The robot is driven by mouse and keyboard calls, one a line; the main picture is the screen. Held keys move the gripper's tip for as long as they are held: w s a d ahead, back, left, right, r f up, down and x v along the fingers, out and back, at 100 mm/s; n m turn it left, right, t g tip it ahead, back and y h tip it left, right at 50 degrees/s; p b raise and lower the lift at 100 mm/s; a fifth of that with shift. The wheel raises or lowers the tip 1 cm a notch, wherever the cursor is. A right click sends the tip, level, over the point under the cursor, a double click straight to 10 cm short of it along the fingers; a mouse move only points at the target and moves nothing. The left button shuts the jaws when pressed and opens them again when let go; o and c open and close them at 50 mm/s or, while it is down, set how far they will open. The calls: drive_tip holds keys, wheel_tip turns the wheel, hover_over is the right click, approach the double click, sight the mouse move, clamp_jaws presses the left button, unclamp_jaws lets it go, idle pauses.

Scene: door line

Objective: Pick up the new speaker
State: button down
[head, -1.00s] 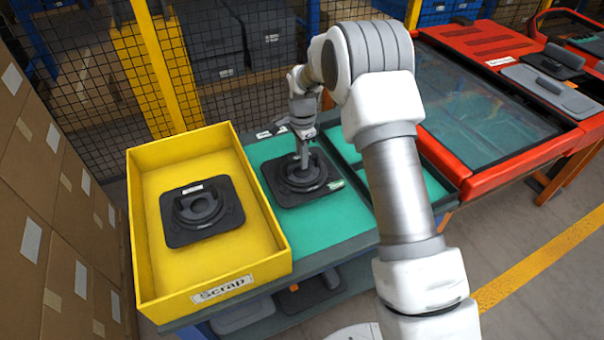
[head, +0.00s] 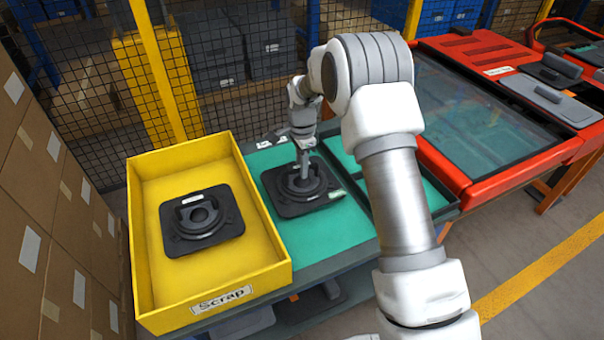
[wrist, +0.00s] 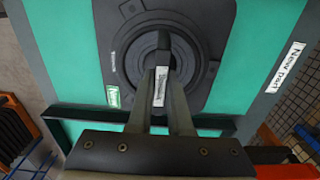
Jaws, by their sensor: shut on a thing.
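The new speaker (head: 289,205) is a black square plate with a round raised ring, on the green mat (head: 330,228) beside the yellow scrap box. It carries a small green-and-white tag at its right edge. My gripper (head: 303,174) reaches down onto it from above. In the wrist view the speaker (wrist: 205,20) fills the upper middle, and my gripper's fingers (wrist: 163,85) are closed on the bar handle across its centre. A white label shows between the fingertips. I cannot tell whether the plate is clear of the mat. Another black speaker (head: 203,222) lies in the scrap box.
The yellow scrap box (head: 280,275) stands close on the left of the mat, with raised walls. A red machine (head: 455,180) with a glass top is on the right. Stacked cartons (head: 30,200) line the left, and a mesh fence (head: 90,110) stands behind.

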drive_tip(key=shift+w+r, duration=0.1)
drive_tip(key=shift+r, duration=0.5)
wheel_tip(320, 180, up, 3)
drive_tip(key=shift+r, duration=0.2)
drive_tip(key=s+d+r, duration=0.6)
drive_tip(key=s+d, duration=0.1)
drive_tip(key=d, duration=0.2)
wheel_tip(320, 180, up, 8)
drive_tip(key=p, duration=0.6)
drive_tip(key=shift+d, duration=0.3)
drive_tip(key=shift+w, duration=0.1)
